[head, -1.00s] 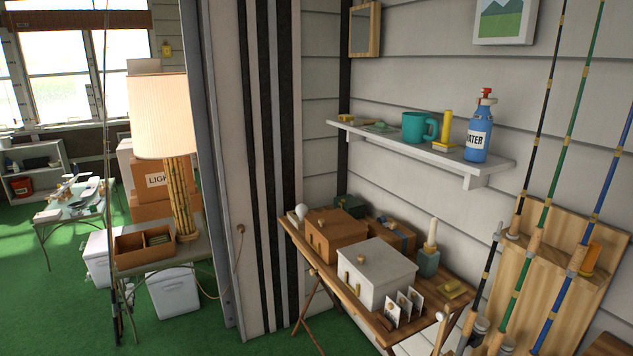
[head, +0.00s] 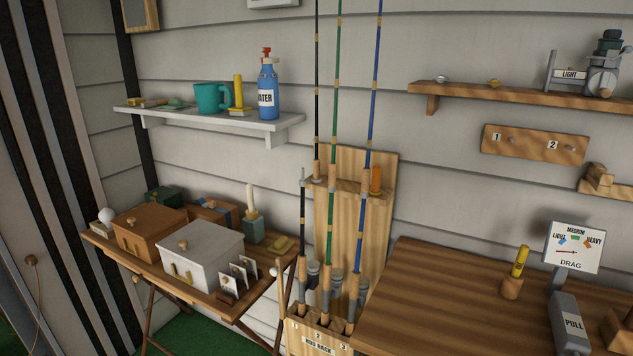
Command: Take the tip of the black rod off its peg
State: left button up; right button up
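The rod rack (head: 355,215) is a light wood stand against the wall, holding black, green and blue rods. The long thin black tip section (head: 317,90) stands upright at the left, its lower end near the rack's upper bar. A shorter black section (head: 302,215) stands below and left of it, over the slot marked 1. Any peg under the tip is too small to make out. The green rod (head: 337,100) and blue rod (head: 374,95) stand close to its right. Neither of my grippers is in view.
A wooden table (head: 430,310) stands right of the rack, with a drag sign (head: 573,248) on it. A small table (head: 205,292) with boxes stands left. A white shelf (head: 210,118) and a wooden shelf (head: 470,95) flank the rods. A numbered board (head: 535,144) hangs right.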

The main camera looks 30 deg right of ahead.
aim_at(316, 161)
jog(key=z, duration=0.9)
jog(key=i+j+z, duration=0.2)
jog(key=j, duration=0.1)
